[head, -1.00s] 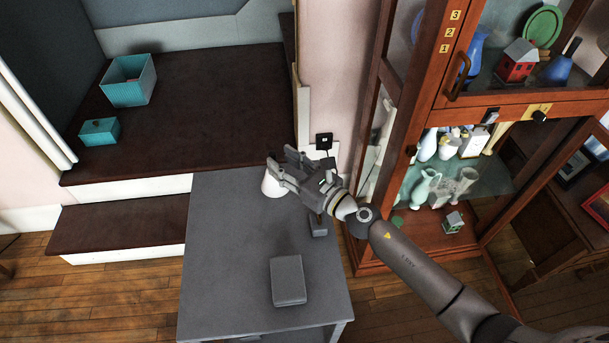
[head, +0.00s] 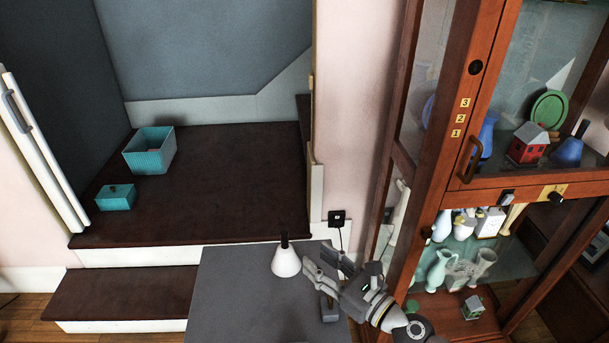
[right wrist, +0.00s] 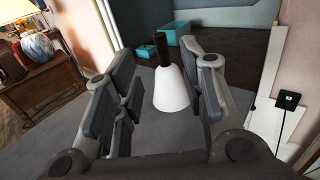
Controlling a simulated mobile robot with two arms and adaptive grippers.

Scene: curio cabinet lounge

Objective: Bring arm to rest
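My right gripper (head: 328,268) is above the right side of the grey table (head: 232,290) in the head view. Its fingers are spread apart with nothing between them. A white bell (head: 286,262) with a dark handle stands upright on the table, just left of the fingertips. In the right wrist view the bell (right wrist: 171,88) shows beyond and between the open fingers (right wrist: 160,105), apart from them. My left gripper is not in view.
A wooden glass cabinet (head: 480,95) holding vases and ornaments stands close on the right. A wall socket (head: 337,217) is near the arm.

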